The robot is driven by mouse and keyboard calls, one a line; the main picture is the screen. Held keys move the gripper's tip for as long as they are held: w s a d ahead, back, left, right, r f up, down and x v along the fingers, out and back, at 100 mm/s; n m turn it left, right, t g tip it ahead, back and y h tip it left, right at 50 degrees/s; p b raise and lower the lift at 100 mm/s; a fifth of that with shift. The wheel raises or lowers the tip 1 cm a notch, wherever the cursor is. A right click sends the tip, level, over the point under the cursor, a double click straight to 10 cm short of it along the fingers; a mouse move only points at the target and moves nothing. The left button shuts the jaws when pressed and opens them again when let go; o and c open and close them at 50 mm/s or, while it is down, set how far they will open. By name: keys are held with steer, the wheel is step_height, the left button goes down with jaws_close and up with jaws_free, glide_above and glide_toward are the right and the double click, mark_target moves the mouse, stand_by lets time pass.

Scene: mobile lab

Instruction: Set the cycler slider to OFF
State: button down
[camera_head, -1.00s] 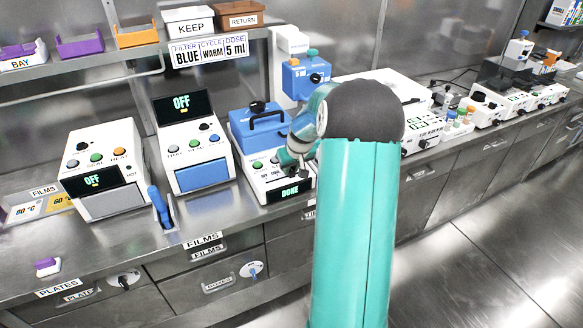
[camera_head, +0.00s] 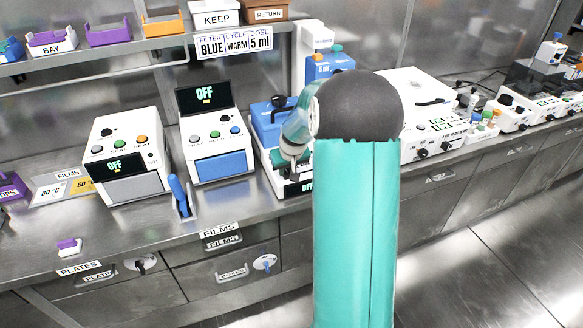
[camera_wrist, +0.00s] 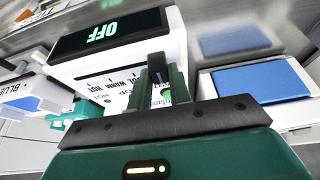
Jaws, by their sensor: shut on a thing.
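In the wrist view the cycler's display (camera_wrist: 108,32) reads OFF, turned over, above printed marks including WARM and HOT. My gripper (camera_wrist: 158,78) is at the cycler's front panel, its fingers closed around the dark slider knob (camera_wrist: 157,66). In the head view my gripper (camera_head: 292,160) is partly hidden by my arm. The slider's exact position is hard to read.
A white device with a blue front (camera_head: 222,166) stands left of the cycler, its screen reading OFF. Further left is another white device (camera_head: 135,188) reading OFF. A blue-handled tool (camera_head: 178,196) stands at the bench edge. More devices line the bench to the right.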

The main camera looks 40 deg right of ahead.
steer(key=shift+w+a, duration=0.1)
steer(key=shift+a, duration=0.15)
steer(key=c, duration=1.3)
jaws_free()
steer(key=shift+a, duration=0.1)
steer(key=v, duration=1.4)
steer(key=shift+d, duration=0.25)
